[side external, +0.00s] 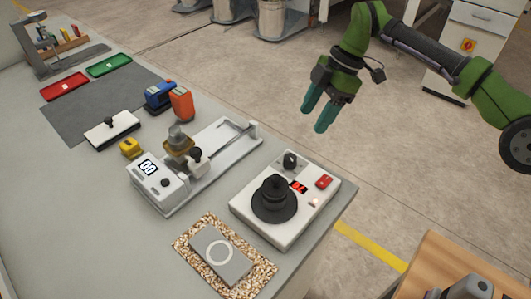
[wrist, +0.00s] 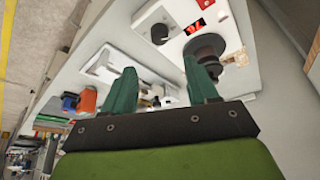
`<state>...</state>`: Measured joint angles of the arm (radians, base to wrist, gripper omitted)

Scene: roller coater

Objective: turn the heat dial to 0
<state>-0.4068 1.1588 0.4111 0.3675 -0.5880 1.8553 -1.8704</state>
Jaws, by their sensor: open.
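A white hotplate unit (side external: 238,207) stands near the table's right edge. The dial's pointer mark cannot be made out. My green gripper (side external: 313,119) is open and empty, in the air beyond the table's edge and well apart from the dial. Its two fingers also show in the wrist view (wrist: 160,66).
A black round pot-like piece (side external: 274,196) stands on the hotplate, near the dial. A white coater (side external: 150,190) showing 00 stands to the left, with a speckled mat (side external: 187,244) in front. The air around my gripper is clear.

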